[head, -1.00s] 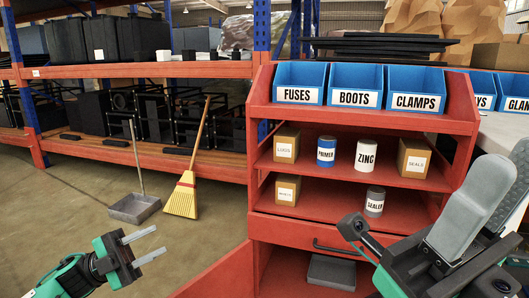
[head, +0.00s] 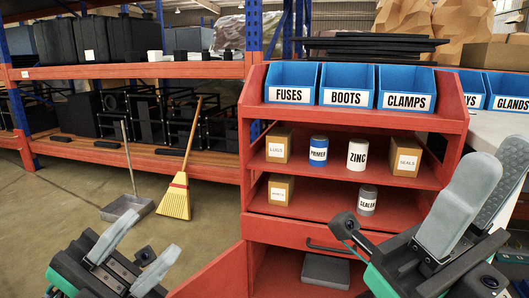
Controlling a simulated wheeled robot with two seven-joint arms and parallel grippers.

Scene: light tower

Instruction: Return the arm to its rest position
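My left gripper (head: 134,256) is at the lower left of the head view, over the floor and left of the red cabinet. Its two grey fingers are spread apart with nothing between them. My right gripper (head: 478,205) is at the lower right, in front of the cabinet's right side. Its large grey finger points up, with a darker finger partly behind it. I cannot tell how wide its fingers stand apart.
The red cabinet (head: 352,232) holds blue bins, boxes and cans. Its lower door (head: 215,277) stands open near my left gripper. A yellow broom (head: 176,197) and a dustpan (head: 127,206) stand by the orange shelving (head: 200,72).

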